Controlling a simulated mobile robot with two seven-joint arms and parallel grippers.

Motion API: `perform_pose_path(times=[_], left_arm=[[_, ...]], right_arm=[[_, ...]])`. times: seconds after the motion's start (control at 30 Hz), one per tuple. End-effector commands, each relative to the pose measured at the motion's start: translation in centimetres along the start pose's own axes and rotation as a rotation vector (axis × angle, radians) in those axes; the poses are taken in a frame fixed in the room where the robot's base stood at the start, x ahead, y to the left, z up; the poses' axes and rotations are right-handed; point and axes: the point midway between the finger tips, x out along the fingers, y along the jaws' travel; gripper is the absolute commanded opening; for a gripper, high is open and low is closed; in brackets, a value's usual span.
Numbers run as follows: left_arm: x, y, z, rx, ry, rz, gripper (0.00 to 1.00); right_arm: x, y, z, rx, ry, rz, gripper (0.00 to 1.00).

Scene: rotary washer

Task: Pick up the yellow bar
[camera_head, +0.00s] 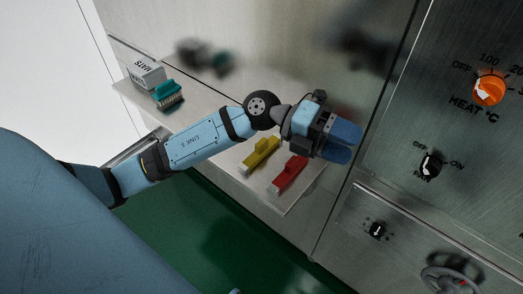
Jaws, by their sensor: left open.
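The yellow bar (261,153) lies on the pale shelf (240,175), below my left wrist in the picture. It has a small raised block on top and a pale end at its lower left. My left gripper (345,142) is to the right of the yellow bar and apart from it, with its blue fingers pointing right. The gripper holds nothing that I can see. The gap between its fingers is hard to make out from this angle. My right gripper does not show.
A red bar (289,174) lies right of the yellow one, close below my gripper in the picture. A teal brush (169,95) and a white box (146,74) stand at the shelf's left end. A metal panel with an orange knob (489,88) rises at right.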

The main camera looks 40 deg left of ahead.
Motion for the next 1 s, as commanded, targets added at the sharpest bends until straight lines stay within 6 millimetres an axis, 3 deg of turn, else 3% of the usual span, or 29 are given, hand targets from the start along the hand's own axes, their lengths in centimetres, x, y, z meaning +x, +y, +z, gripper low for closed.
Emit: perform_pose_path(times=[0.13, 0.23, 0.3, 0.4, 0.5, 0.67, 1.0], left_arm=[[-3.7, 5.5, 1.3, 0.111, 0.215, 0.511, 0.6], [-8.7, 8.3, 3.3, 0.116, 0.287, 0.87, 0.6], [-12.2, 9.1, 4.7, 0.095, 0.301, 1.082, 0.6], [-16.0, 9.2, 6.0, 0.056, 0.299, 1.291, 0.6], [-18.3, 9.0, 6.7, 0.024, 0.291, 1.415, 0.6], [-19.8, 9.3, 6.9, -0.002, 0.284, 1.492, 0.6], [-19.5, 15.3, 5.7, -0.005, 0.286, 1.493, 0.6]], right_arm=[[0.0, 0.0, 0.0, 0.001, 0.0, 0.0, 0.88], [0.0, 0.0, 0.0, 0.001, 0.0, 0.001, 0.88], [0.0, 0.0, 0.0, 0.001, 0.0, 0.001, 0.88], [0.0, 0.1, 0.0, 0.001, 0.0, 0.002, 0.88], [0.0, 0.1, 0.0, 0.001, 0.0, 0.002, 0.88], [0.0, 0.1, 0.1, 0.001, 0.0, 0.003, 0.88], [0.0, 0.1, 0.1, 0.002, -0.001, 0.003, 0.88]])
